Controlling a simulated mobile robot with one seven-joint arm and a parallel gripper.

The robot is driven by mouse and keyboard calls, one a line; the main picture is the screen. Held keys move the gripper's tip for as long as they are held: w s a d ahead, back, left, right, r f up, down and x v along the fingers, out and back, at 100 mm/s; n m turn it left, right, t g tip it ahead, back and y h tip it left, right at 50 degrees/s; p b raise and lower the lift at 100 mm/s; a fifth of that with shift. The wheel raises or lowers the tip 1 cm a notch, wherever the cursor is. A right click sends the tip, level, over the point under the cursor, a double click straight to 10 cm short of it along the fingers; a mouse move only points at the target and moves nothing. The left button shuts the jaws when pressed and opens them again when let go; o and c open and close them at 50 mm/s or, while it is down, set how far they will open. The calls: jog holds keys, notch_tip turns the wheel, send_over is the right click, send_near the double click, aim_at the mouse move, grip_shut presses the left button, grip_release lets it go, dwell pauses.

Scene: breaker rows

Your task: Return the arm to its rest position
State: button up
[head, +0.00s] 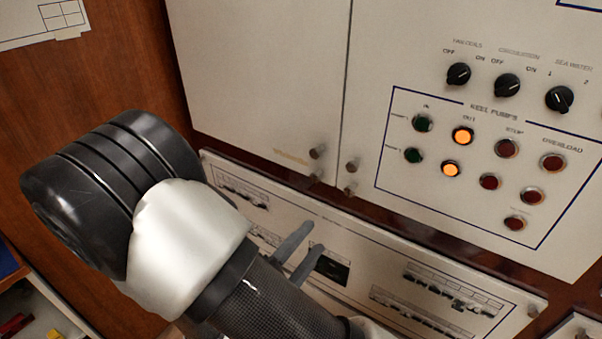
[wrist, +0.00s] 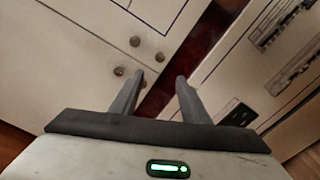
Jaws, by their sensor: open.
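My gripper (wrist: 158,95) shows in the wrist view with its two grey fingers apart and nothing between them. Behind the gap are the dark red strip between the panels and part of a pale cabinet door. In the head view, the grey fingers of my gripper (head: 303,252) show beyond my forearm, in front of the lower breaker panel (head: 375,258). My black and white arm fills the lower left of the head view and hides part of that panel. I cannot tell from the head view whether the fingers touch the panel.
Pale cabinet doors (head: 262,75) with round knobs (head: 318,152) are above the breaker panel. The control panel (head: 420,45) at the right has black rotary knobs, two lit orange lamps (head: 462,136), and green and red ones. A wooden wall (head: 95,85) and a shelf (head: 40,305) are at the left.

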jog(key=s+d+r+m+g+y+p, duration=0.2)
jog(key=s+d+r+m+g+p, duration=0.5)
jog(key=s+d+r+m+g, duration=0.45)
notch_tip(320, 180, up, 18)
jog(key=a+m+t+y+p, duration=0.1)
jog(key=m+y+p, duration=0.3)
jog(key=y, duration=0.4)
jog(key=shift+w+t+y+p, duration=0.3)
jog(key=shift+w+t, duration=0.15)
jog(key=shift+t, duration=0.3)
jog(key=shift+f, duration=0.1)
